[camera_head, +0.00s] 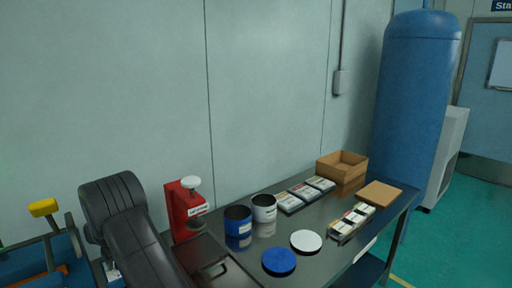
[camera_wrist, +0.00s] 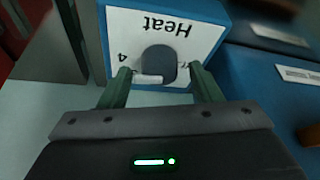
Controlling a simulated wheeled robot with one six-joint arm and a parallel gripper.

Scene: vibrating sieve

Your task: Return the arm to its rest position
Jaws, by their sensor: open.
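In the wrist view my gripper (camera_wrist: 160,72) is open, its two green fingers apart. A dark grey knob (camera_wrist: 158,60) sits between the fingertips on a white panel marked "Heat" (camera_wrist: 125,28), which appears upside down on a blue box (camera_wrist: 212,12). The fingertips are close to the knob's sides; I cannot tell whether they touch it. In the head view my black arm (camera_head: 130,228) fills the lower left, and my gripper is not visible there.
A dark table (camera_head: 320,264) holds a red press (camera_head: 183,212), a blue can (camera_head: 238,222), a white can (camera_head: 264,208), two lids, block trays and a cardboard box (camera_head: 343,165). A blue machine (camera_head: 25,268) with a yellow part (camera_head: 43,207) stands left of my arm. A wall lies behind.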

